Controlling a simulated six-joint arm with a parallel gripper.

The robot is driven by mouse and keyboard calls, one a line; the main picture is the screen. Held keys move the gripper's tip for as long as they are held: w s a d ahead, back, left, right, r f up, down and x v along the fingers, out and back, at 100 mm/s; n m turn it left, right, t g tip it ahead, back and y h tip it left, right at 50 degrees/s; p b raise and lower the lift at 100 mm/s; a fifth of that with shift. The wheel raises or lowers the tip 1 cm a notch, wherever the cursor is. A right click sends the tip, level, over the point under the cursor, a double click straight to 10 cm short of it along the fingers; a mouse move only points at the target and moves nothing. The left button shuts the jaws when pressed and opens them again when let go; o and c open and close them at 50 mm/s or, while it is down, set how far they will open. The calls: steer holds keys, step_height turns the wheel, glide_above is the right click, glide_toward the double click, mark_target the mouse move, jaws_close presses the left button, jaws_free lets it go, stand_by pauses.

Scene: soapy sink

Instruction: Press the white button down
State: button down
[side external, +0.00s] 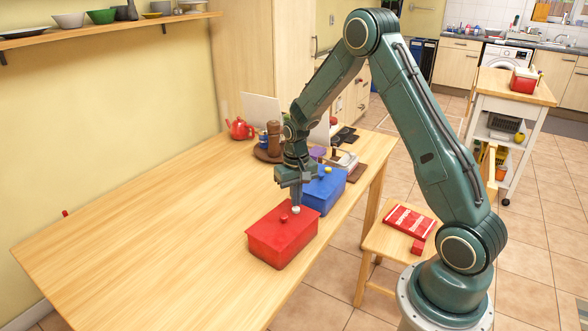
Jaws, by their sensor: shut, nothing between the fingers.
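A small white round button (296,210) shows at the back edge of the red box (278,245), close to a small red knob (283,218) on that box's lid. My gripper (296,202) points down and is shut and empty. Its fingertips are right above the white button in the picture. I cannot tell whether they touch it, or whether the button is pressed in. The gripper hides part of the area behind the button.
A blue box (322,190) with a yellow knob (328,170) stands just behind the red box. A red teapot (240,128) and a brown pepper mill (273,138) stand at the back of the wooden table (150,240). The table's left part is largely clear.

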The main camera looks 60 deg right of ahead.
mark_target(296, 208)
steer(key=shift+f, duration=0.85)
stand_by(0.3)
steer(key=shift+r, duration=0.1)
steer(key=shift+r, duration=3.45)
steer(key=shift+r, duration=0.1)
